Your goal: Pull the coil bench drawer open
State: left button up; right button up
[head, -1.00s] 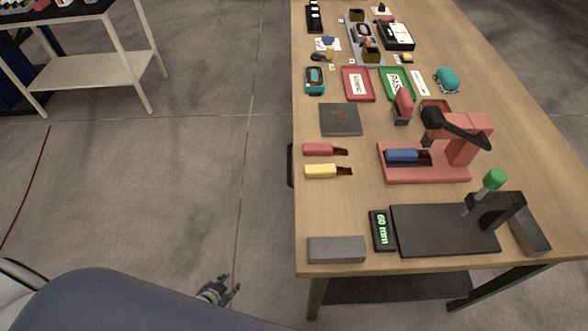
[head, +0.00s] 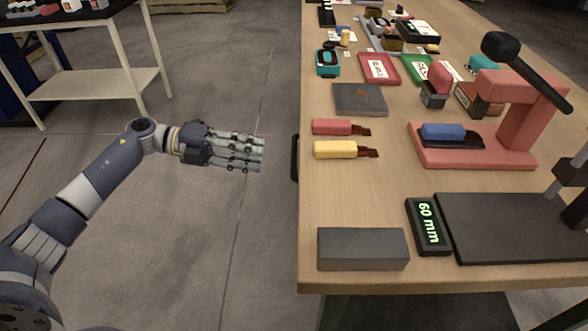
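The bench (head: 480,273) has a light wooden top and fills the right half of the head view. A dark handle (head: 295,158) sticks out from its left side edge, level with the yellow-handled tool. The drawer front itself is hidden below the tabletop edge. My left gripper (head: 262,152) reaches in from the left with its fingers extended and apart, pointing right at the handle. It is open and empty, with a small gap between its fingertips and the handle. My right gripper is not in view.
Near the bench's left edge lie a red-handled tool (head: 335,127), a yellow-handled tool (head: 337,149) and a grey block (head: 362,249). A red press (head: 480,152) stands further right. A white shelf table (head: 85,84) is at the upper left. The floor between is clear.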

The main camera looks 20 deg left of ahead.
aim_at(294, 159)
pick_arm(q)
jog(key=x, duration=1)
jog(key=shift+w+d, duration=0.15)
grip_shut()
